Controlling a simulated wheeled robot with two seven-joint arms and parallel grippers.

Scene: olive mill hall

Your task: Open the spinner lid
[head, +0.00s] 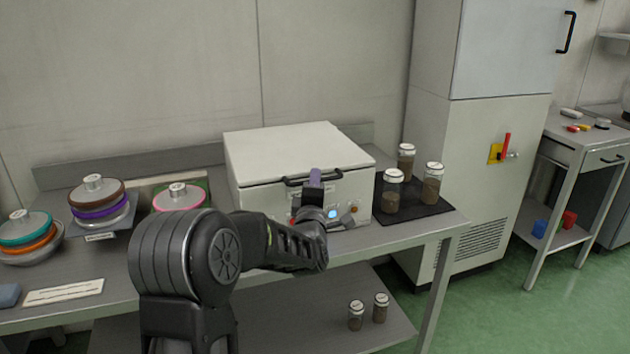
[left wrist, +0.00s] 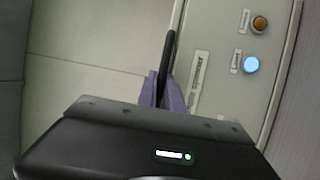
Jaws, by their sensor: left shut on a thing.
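The spinner is a pale grey box on the bench, and its flat lid (head: 295,148) lies closed. A black bar handle (head: 292,181) runs along the lid's front edge. My left gripper (head: 315,176) is at the right part of that handle, in front of the spinner. In the left wrist view its purple fingers (left wrist: 163,90) are shut on the black handle (left wrist: 169,50), whose free end sticks out beyond them. An amber button (left wrist: 260,23) and a lit blue-white button (left wrist: 251,64) show on the front panel. My right gripper is not in view.
Jars of brown matter (head: 391,192) stand on a dark mat (head: 425,208) right of the spinner. Stacked coloured rotors (head: 97,200) sit to the left. A grey wall (head: 330,60) rises behind the bench. A tall cabinet (head: 480,150) stands at right.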

